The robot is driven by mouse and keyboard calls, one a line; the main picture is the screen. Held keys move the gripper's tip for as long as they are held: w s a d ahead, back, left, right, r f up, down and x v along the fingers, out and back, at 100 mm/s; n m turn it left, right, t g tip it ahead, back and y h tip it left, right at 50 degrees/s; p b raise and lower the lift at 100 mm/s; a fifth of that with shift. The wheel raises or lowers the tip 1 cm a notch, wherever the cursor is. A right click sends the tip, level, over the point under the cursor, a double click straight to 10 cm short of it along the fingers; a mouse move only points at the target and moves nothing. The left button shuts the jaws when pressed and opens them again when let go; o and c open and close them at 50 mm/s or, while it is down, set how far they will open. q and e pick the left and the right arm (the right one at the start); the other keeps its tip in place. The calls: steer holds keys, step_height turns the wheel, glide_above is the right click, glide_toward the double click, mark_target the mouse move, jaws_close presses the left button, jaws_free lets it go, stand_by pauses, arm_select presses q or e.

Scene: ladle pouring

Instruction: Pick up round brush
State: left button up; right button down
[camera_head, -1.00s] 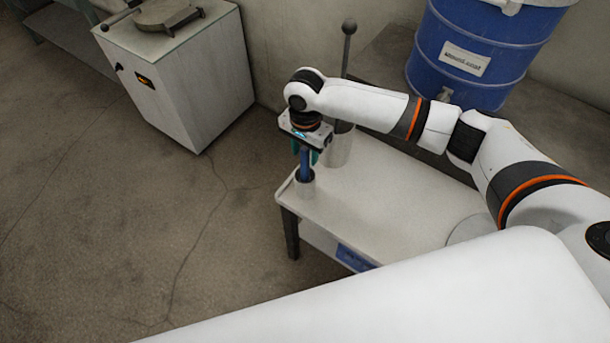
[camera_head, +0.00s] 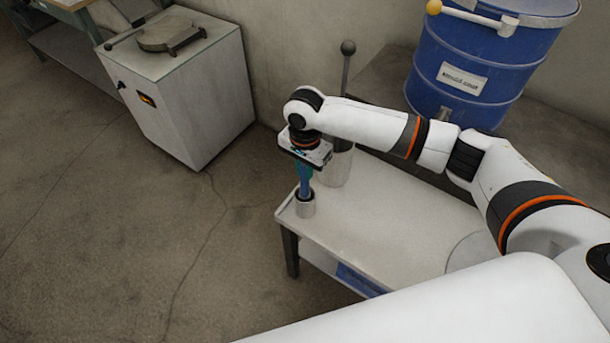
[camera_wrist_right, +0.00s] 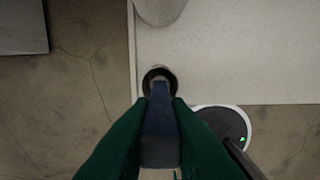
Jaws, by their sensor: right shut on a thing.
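The round brush (camera_head: 305,188) shows as an upright blue handle. Its lower end is in a small grey cup (camera_head: 306,208) with a dark opening, near the left corner of the white table. The brush head is hidden. My right gripper (camera_head: 304,172) points down from above and is shut on the handle. In the right wrist view the green fingers of my right gripper (camera_wrist_right: 160,120) press both sides of the blue handle (camera_wrist_right: 161,140), with the cup (camera_wrist_right: 158,76) just beyond. I cannot tell whether the brush is raised at all. My left gripper is not in view.
A tall metal container (camera_head: 335,168) with a ball-topped rod (camera_head: 347,75) rising by it stands just behind the gripper. The white table (camera_head: 390,215) is mostly clear. A blue drum (camera_head: 465,75) stands at the back right, a white cabinet (camera_head: 195,105) at the back left.

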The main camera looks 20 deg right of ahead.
step_height(320, 180, up, 17)
steer(key=shift+f, duration=0.1)
stand_by(0.6)
